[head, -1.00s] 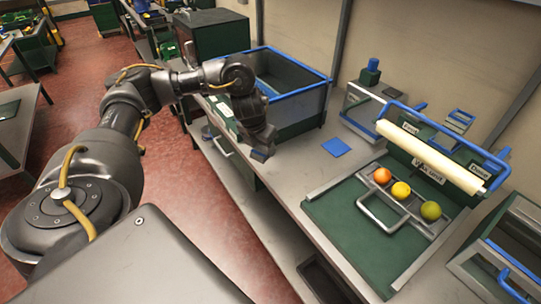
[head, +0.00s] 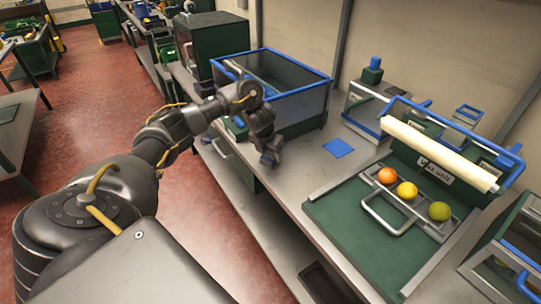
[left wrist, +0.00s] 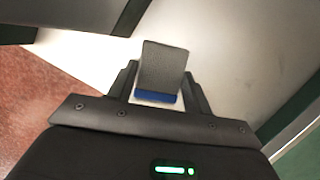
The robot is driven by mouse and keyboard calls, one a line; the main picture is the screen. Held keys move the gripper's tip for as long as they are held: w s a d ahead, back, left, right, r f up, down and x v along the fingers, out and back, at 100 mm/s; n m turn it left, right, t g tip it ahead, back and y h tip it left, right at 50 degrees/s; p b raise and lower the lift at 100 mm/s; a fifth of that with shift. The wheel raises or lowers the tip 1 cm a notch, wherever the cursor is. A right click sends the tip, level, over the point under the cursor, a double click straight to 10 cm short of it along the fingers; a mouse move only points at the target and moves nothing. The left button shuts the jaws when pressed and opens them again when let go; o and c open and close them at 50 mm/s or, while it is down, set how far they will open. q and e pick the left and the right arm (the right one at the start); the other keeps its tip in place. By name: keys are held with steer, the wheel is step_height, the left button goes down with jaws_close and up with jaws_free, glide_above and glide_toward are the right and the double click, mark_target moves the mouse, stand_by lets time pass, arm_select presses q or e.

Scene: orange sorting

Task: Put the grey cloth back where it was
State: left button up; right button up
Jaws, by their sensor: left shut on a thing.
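My left gripper (head: 270,158) hangs over the bench near the front of the blue-rimmed bin. In the left wrist view, its two fingers (left wrist: 162,88) are shut on a dark grey piece, which looks like the grey cloth (left wrist: 163,65). A blue strip shows at the near end of the grey piece; I cannot tell whether it belongs to it. In the head view the held piece is too small and dark to make out. My right gripper is not in view.
A blue-rimmed bin (head: 305,103) stands behind my left gripper. A flat blue square (head: 338,148) lies on the bench (head: 310,168) to its right. The green wax unit (head: 345,222) holds an orange (head: 387,175), a yellow (head: 406,190) and a green fruit (head: 439,211). Bare bench lies between.

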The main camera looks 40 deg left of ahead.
mark_target(265, 161)
arm_select(q)
steer(key=shift+f, duration=0.1)
steer(key=shift+f, duration=0.15)
steer(key=o, duration=0.9)
steer(key=shift+o, duration=0.2)
steer(key=shift+r, duration=0.3)
steer(key=p+v, duration=0.5)
steer(key=v, duration=0.7)
